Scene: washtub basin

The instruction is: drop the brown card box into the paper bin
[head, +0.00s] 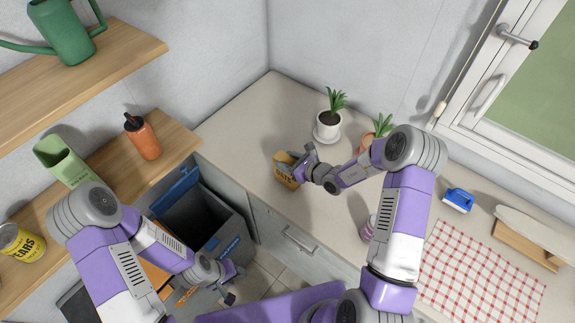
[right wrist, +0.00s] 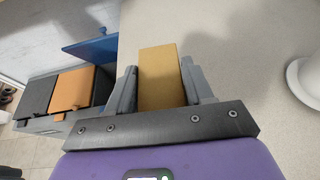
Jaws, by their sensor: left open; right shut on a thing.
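The brown card box (head: 284,175), with dark lettering on its front, is at the left part of the counter. My right gripper (head: 297,168) is shut on it. In the right wrist view the box (right wrist: 160,78) sits between the two fingers; I cannot tell whether it touches the counter. The paper bin, which I take to be the dark grey bin with the blue lid and blue label (head: 228,247), stands left of the counter with its lid (head: 176,190) raised and its dark opening showing. My left gripper (head: 234,290) is open and empty in front of that bin.
Orange-lidded (right wrist: 73,88) and black-lidded (right wrist: 37,97) bins stand beside the blue-lidded one, lids shut. A potted plant (head: 330,122) stands behind the box on the counter (head: 240,125). A wooden shelf (head: 175,145) with an orange bottle (head: 142,139) overhangs near the bins.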

